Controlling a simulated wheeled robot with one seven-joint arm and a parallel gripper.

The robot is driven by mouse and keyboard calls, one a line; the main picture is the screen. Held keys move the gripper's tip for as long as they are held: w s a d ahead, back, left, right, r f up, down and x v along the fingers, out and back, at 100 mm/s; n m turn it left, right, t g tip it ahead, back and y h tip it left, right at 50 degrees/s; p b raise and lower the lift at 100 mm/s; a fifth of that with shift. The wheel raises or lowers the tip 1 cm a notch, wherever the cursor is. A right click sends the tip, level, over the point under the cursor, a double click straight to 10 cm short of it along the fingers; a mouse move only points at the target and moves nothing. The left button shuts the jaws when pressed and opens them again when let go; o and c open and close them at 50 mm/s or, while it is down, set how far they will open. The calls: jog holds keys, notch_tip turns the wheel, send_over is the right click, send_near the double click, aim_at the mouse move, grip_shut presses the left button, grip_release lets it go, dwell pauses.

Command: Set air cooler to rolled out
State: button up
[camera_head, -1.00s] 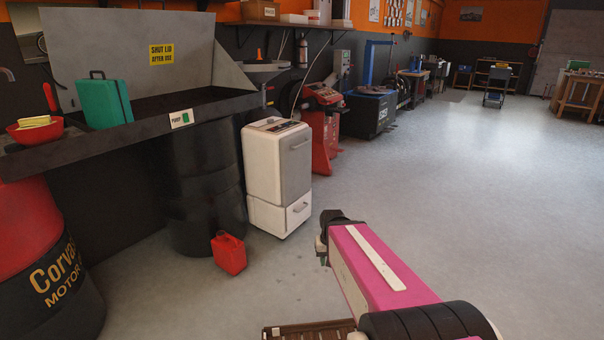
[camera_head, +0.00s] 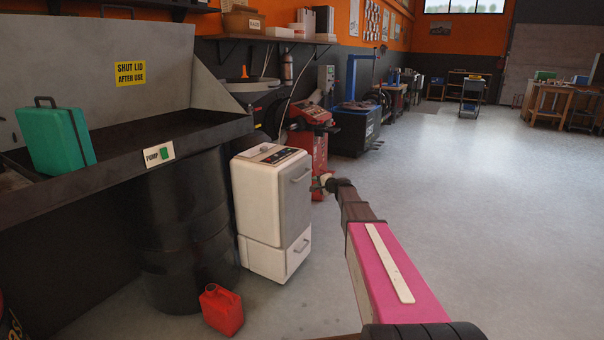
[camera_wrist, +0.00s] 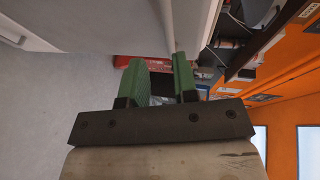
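My gripper (camera_head: 320,182) is just right of the cooler's front, near the height of the upper handle. In the wrist view my green fingers (camera_wrist: 160,82) are apart with a gap between them. The cooler's pale panels (camera_wrist: 100,22) fill the upper left there, close beyond the fingers. I cannot tell whether a finger touches it.
A black drum (camera_head: 185,235) under the wash basin (camera_head: 115,165) stands left of the cooler, with a red can (camera_head: 221,309) in front. A red machine (camera_head: 309,145) and a dark cabinet (camera_head: 356,130) stand behind. The floor (camera_head: 470,220) to the right is clear.

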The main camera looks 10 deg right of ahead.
aim_at(305, 176)
jog(key=shift+m+t, duration=0.3)
jog(key=x, duration=0.4)
jog(key=d+x, duration=0.1)
jog(key=x, duration=0.3)
jog(key=w+x, duration=0.1)
jog(key=x, duration=0.3)
jog(key=shift+s+d+r, duration=0.1)
jog(key=shift+d+r, duration=0.1)
jog(key=shift+r, duration=0.1)
grip_shut()
